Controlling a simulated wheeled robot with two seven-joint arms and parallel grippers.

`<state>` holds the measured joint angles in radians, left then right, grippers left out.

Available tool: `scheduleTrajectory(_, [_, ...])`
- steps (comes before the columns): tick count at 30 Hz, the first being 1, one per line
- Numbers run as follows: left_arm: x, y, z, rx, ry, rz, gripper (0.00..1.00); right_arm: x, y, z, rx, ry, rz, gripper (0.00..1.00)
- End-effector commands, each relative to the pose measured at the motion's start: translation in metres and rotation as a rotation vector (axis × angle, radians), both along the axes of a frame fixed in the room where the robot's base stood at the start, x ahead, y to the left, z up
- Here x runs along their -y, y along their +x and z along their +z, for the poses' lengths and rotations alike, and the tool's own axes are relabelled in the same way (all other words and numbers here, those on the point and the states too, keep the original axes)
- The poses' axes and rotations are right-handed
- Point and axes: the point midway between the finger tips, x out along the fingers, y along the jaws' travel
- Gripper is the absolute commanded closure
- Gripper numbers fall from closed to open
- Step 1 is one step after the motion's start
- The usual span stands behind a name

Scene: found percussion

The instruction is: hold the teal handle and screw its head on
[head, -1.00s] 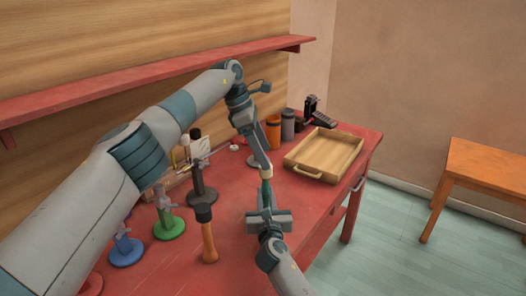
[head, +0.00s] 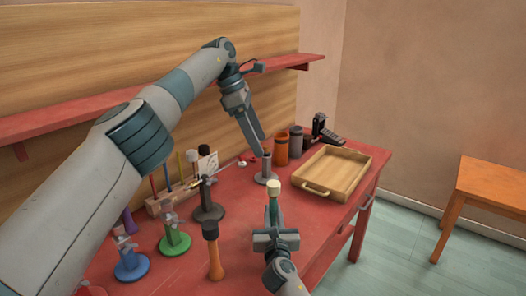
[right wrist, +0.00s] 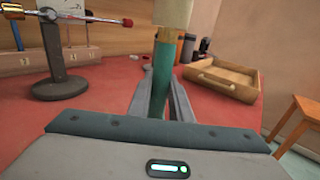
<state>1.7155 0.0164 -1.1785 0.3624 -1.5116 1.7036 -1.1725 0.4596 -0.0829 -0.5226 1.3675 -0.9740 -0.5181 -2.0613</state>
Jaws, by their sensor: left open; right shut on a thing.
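The teal handle (head: 274,211) stands upright in my right gripper (head: 275,228), which is shut on it above the red table. A cream cylindrical head (head: 274,187) sits on its top end, in line with it. In the right wrist view the teal handle (right wrist: 163,68) rises between the fingers, with a tan band above it and the cream head (right wrist: 172,12) cut off by the top edge. How tightly they are joined cannot be seen. My left gripper (head: 262,150) is open, behind and above the head, apart from it, near a grey stand (head: 267,178).
A wooden tray (head: 348,188) lies right of the handle. Orange (head: 282,149) and grey cups stand behind it. The red shelf (head: 110,115) runs along the wall.

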Motion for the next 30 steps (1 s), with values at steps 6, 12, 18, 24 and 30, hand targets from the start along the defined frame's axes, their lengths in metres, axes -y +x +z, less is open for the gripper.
scheduleTrajectory(6, [-0.006, 0.0, 0.014, 0.001, 0.0, 0.001, 0.29, 0.0, 0.0, 0.0, 0.0, 0.0, 0.0, 1.0])
scheduleTrajectory(12, [-0.007, 0.0, 0.015, 0.0, -0.001, 0.001, 0.29, 0.0, 0.0, 0.0, 0.0, 0.0, 0.0, 1.0])
scheduleTrajectory(18, [-0.007, 0.0, 0.015, 0.0, -0.001, 0.001, 0.29, 0.0, 0.0, 0.0, 0.0, 0.0, 0.0, 0.67])
scheduleTrajectory(24, [-0.007, 0.0, 0.015, 0.0, -0.001, 0.001, 0.29, 0.0, 0.0, 0.0, 0.0, 0.0, 0.0, 0.6])
scheduleTrajectory(30, [-0.007, 0.0, 0.015, 0.0, -0.001, 0.001, 0.29, 0.0, -0.001, 0.0, 0.0, 0.0, 0.0, 0.6])
